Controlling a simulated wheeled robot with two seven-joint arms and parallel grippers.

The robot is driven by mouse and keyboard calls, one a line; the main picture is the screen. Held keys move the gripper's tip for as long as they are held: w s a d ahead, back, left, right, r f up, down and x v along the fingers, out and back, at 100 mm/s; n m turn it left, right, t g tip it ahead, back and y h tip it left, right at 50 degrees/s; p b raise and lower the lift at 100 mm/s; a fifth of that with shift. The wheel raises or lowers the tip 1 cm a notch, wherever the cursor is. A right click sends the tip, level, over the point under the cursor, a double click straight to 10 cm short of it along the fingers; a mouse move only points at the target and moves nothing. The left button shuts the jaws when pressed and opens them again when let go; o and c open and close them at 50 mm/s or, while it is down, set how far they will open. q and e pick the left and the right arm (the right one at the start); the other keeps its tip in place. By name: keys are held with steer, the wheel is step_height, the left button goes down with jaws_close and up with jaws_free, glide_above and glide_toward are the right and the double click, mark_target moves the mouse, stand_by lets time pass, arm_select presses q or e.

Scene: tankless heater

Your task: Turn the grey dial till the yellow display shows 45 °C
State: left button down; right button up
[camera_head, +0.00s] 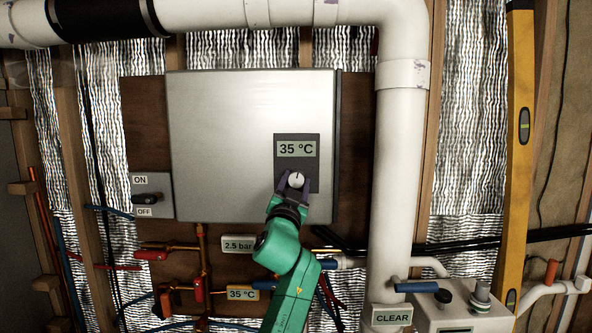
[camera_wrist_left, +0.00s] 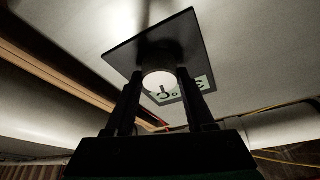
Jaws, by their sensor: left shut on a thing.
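The heater's dark control panel (camera_head: 311,149) is on the lower right of the silver heater box (camera_head: 240,130). Its display (camera_head: 296,149) reads 35 °C and looks pale greenish-grey. The round dial (camera_head: 297,180), pale grey with a dark pointer mark, is below the display. My left gripper (camera_head: 296,184) reaches up from below and is shut on the dial, one finger on each side. In the left wrist view the dial (camera_wrist_left: 160,84) shows between the two dark fingers, with the display (camera_wrist_left: 197,88) partly hidden behind a finger. My right gripper is in neither view.
An ON/OFF switch box (camera_head: 153,195) is left of the heater. A 2.5 bar label (camera_head: 237,244) and a lower 35 °C label (camera_head: 243,295) are among pipes and valves below. A thick white pipe (camera_head: 398,180) runs down at the right, beside a yellow level (camera_head: 521,150).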

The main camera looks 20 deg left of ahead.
arm_select(q)
steer(key=shift+a+r+m+h+p, duration=0.2)
steer(key=shift+m+h+p, duration=0.4)
steer(key=shift+m+p, duration=0.5)
steer(key=shift+m+g, duration=0.3)
steer(key=shift+m, duration=0.4)
steer(key=shift+f+m+g+h+p, duration=0.1)
steer(key=shift+m+g+h+p, duration=0.15)
steer(key=shift+m+h, duration=0.75)
steer(key=shift+f+m+g+h+p, duration=0.1)
steer(key=shift+m+g+h, duration=0.25)
steer(key=shift+m, duration=1.35)
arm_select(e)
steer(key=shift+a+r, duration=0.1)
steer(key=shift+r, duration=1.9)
arm_select(q)
steer(key=shift+r, duration=0.1)
steer(key=shift+c, duration=1.3)
jaws_free()
steer(key=shift+w+a, duration=0.15)
steer(key=shift+w, duration=0.1)
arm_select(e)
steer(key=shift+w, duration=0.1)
arm_select(q)
steer(key=shift+s+f, duration=0.1)
steer(key=shift+f, duration=0.1)
